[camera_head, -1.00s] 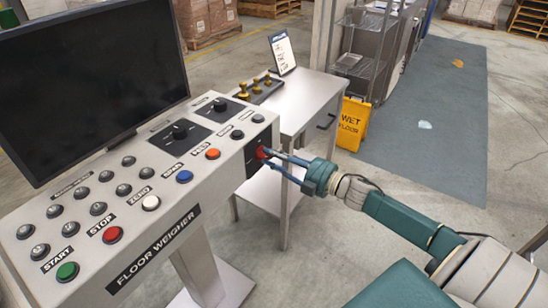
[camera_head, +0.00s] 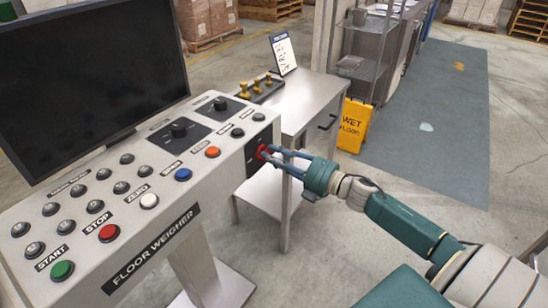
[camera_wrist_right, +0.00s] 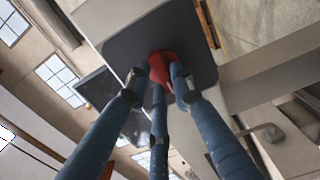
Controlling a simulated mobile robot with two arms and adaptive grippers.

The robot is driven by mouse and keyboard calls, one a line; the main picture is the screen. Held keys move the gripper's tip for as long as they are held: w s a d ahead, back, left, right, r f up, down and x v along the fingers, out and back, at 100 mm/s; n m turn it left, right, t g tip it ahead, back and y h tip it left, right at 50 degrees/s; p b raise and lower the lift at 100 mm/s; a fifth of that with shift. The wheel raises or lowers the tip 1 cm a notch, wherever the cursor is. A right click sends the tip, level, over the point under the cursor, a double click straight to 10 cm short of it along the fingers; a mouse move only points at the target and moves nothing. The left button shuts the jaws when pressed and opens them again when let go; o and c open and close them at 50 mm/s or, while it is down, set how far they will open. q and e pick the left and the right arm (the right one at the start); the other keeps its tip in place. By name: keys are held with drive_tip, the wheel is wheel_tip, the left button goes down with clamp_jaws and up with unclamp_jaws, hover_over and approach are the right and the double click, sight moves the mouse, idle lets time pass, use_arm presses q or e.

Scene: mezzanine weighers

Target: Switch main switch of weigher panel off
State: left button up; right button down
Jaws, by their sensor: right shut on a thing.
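The weigher panel (camera_head: 150,215) is a pale console labelled FLOOR WEIGHER, with a dark screen and several buttons. The main switch (camera_head: 262,152) is a red knob on a dark plate at the panel's right end face. My right gripper (camera_head: 270,155) reaches it from the right, its blue fingers shut on the red knob. In the right wrist view the red knob (camera_wrist_right: 160,66) sits between the fingertips, partly hidden by them, in front of the dark plate (camera_wrist_right: 120,52). The knob's angle cannot be made out. My left gripper is not in view.
A metal side table (camera_head: 310,95) with a yellow-knobbed block (camera_head: 262,88) and a propped sheet (camera_head: 283,54) stands just behind the right arm. A yellow wet floor sign (camera_head: 354,124) stands behind it.

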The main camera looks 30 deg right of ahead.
idle(0.4)
drive_tip(key=c, duration=1.5)
unclamp_jaws()
drive_tip(key=v, duration=1.2)
drive_tip(key=shift+f, duration=0.15)
